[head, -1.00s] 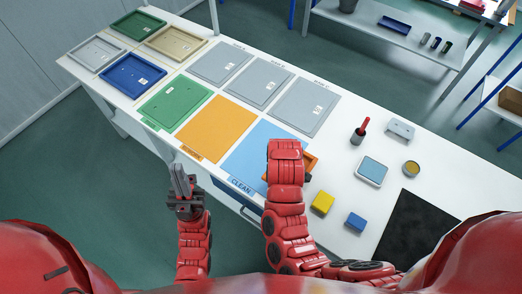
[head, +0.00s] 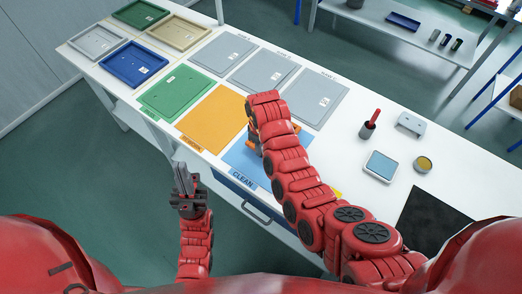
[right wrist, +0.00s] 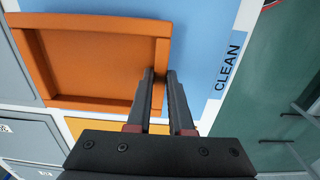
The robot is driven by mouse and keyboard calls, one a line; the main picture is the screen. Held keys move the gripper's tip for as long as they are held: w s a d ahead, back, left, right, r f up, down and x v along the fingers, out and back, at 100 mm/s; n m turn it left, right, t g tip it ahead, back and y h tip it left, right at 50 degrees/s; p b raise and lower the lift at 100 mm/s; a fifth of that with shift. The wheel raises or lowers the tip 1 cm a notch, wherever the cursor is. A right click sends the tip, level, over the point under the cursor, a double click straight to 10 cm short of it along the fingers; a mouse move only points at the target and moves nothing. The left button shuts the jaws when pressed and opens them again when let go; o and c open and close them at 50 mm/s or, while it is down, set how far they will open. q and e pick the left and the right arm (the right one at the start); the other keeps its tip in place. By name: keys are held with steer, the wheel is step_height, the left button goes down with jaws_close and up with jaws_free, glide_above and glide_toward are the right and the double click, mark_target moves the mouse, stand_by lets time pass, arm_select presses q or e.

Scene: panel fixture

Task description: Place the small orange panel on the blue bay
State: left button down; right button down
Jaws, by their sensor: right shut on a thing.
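The small orange panel (right wrist: 85,62) is a shallow tray-like piece with a raised rim. My right gripper (right wrist: 160,78) is shut on its rim, at the edge nearest the CLEAN label. The panel is over the blue bay (head: 241,160), which also shows around it in the right wrist view (right wrist: 205,45). I cannot tell whether the panel touches the bay. In the head view my right arm hides most of the panel and part of the bay. My left gripper (head: 186,180) hangs empty in front of the table edge; its finger gap is unclear.
The orange bay (head: 212,118) and green panel (head: 176,93) lie left of the blue bay. Grey panels (head: 265,70) lie behind. A blue-topped block (head: 381,166), a round tin (head: 423,164) and a red-handled tool (head: 370,124) stand to the right.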

steer(key=shift+d+f+p, duration=0.1)
steer(key=shift+f+p, duration=0.4)
steer(key=shift+f, duration=0.75)
steer(key=shift+f, duration=0.15)
steer(key=c, duration=0.8)
jaws_free()
steer(key=shift+r, duration=0.25)
